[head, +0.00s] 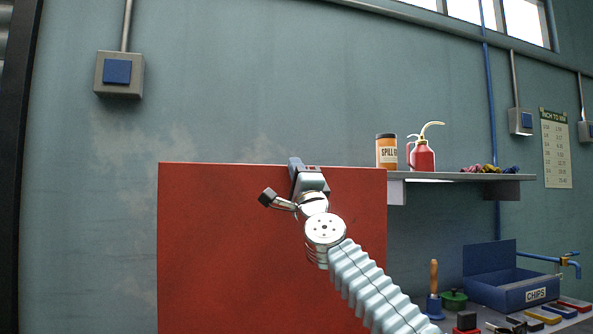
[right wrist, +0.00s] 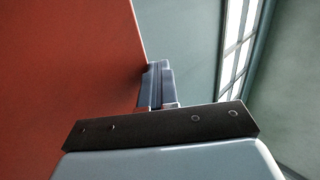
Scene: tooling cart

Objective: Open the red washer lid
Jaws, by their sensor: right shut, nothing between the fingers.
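The red washer lid (head: 225,250) shows as a large flat red panel standing upright in the head view, its top edge level with the shelf. It also fills the left of the right wrist view (right wrist: 70,70). My right gripper (head: 296,164) is at the lid's top edge, in front of its face, right of the edge's middle. Its fingers (right wrist: 158,82) are shut with nothing between them, close beside the lid's edge; whether they touch it I cannot tell. The washer's body is not visible. My left gripper is not in view.
A wall shelf (head: 450,177) at right holds an orange tub (head: 386,151), a red oil can (head: 422,156) and rags. Below it, a blue chips box (head: 510,292) and several tools lie on a bench. The space left of the lid is open before the wall.

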